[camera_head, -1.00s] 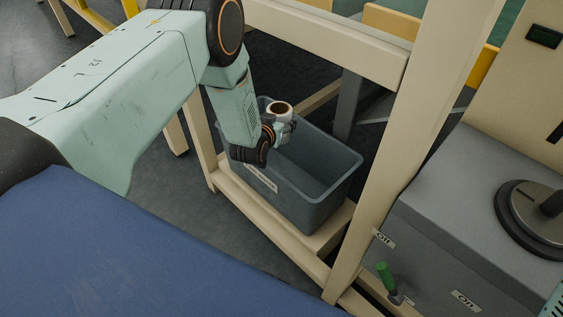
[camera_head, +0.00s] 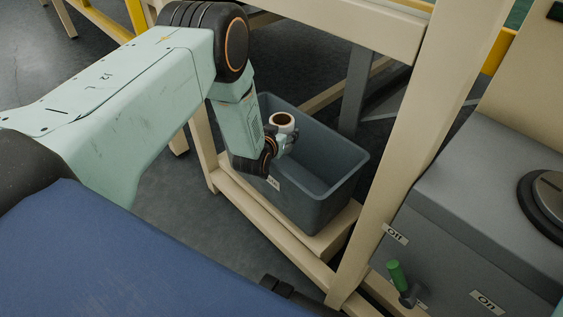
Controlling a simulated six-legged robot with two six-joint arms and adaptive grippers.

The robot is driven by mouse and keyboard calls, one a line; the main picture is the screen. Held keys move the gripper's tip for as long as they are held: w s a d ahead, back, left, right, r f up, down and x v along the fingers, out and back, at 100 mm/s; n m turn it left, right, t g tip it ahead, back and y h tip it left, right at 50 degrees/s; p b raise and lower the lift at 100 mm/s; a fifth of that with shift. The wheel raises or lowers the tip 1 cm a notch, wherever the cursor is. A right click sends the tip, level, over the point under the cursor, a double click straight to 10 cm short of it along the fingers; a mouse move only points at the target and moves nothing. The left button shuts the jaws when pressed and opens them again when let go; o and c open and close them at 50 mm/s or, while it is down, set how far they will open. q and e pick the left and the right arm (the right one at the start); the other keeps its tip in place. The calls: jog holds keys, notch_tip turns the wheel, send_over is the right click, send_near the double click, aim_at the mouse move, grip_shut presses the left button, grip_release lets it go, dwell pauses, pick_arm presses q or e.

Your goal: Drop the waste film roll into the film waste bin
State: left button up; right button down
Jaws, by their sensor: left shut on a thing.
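The film waste bin (camera_head: 335,196) is a grey-blue open tub standing on the low shelf of a cream frame, with a small label on its front wall. My left arm reaches down from the left to the bin's left part. My left gripper (camera_head: 288,138) is shut on the waste film roll (camera_head: 282,120), a short white roll with a brown core ring on its upper end. The roll shows above the bin's opening, near its left end. The gripper's fingers are small and partly hidden by the wrist. My right gripper is not in view.
The cream frame has a slanting post (camera_head: 400,150) right of the bin and a rail (camera_head: 340,30) above it. A grey machine box (camera_head: 480,200) with a green-handled lever (camera_head: 397,273) stands at right. A blue surface (camera_head: 110,255) fills the lower left.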

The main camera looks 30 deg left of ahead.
pick_arm(q)
jog(key=shift+r, duration=0.1)
jog(key=o, duration=1.1)
jog(key=shift+r, duration=0.15)
jog(key=shift+c, duration=0.2)
jog(key=o, duration=0.3)
jog(key=shift+s, duration=0.2)
jog(key=v, duration=1.1)
jog(key=shift+s, duration=0.3)
jog(key=shift+d, duration=0.1)
